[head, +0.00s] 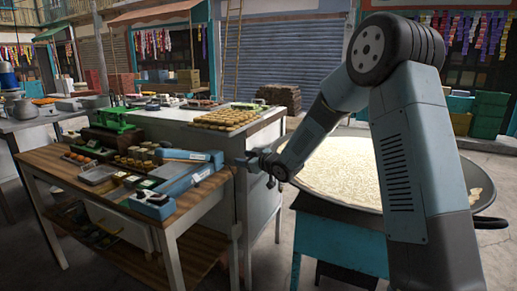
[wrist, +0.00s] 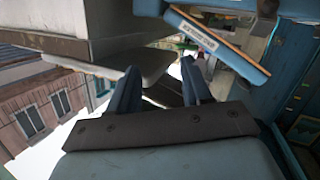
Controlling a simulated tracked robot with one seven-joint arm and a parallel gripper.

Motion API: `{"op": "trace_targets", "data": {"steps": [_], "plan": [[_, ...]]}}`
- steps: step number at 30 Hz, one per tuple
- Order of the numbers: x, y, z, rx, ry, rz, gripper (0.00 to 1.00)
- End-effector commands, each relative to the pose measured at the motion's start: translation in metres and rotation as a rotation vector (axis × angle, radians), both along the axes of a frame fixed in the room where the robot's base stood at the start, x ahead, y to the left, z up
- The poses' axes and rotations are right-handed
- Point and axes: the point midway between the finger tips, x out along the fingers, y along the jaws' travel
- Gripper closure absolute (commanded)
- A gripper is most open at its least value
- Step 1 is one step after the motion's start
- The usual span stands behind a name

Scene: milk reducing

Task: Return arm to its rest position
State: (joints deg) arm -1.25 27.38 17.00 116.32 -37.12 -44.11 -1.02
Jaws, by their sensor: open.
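My arm reaches across the head view from the right, bent down at the elbow. My gripper (head: 262,165) is at its far end, between the wooden table's right end and the large milk pan. In the wrist view my gripper (wrist: 160,80) shows two blue fingers spread apart with nothing between them. A wide round pan (head: 345,170) of pale milk stands on a blue base (head: 335,243), partly hidden behind my arm.
A wooden table (head: 60,168) at left holds trays, small jars and a blue box-like tool (head: 188,180), close to my gripper. Behind it a white counter (head: 180,132) carries a tray of round pastries (head: 225,118). Paved floor lies in front.

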Motion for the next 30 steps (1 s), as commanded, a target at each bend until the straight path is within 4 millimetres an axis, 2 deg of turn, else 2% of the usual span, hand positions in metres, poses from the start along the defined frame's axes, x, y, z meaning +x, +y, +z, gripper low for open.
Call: {"op": "trace_targets", "data": {"steps": [1, 8, 14, 23, 30], "plan": [[-0.004, -0.011, 0.012, -0.028, 0.008, -0.033, 0.51], [-0.028, -0.066, 0.050, -0.141, 0.089, -0.196, 0.51], [-0.062, -0.115, 0.079, -0.212, 0.172, -0.340, 0.51], [-0.134, -0.185, 0.114, -0.263, 0.321, -0.546, 0.51], [-0.209, -0.230, 0.130, -0.263, 0.461, -0.687, 0.51]]}}
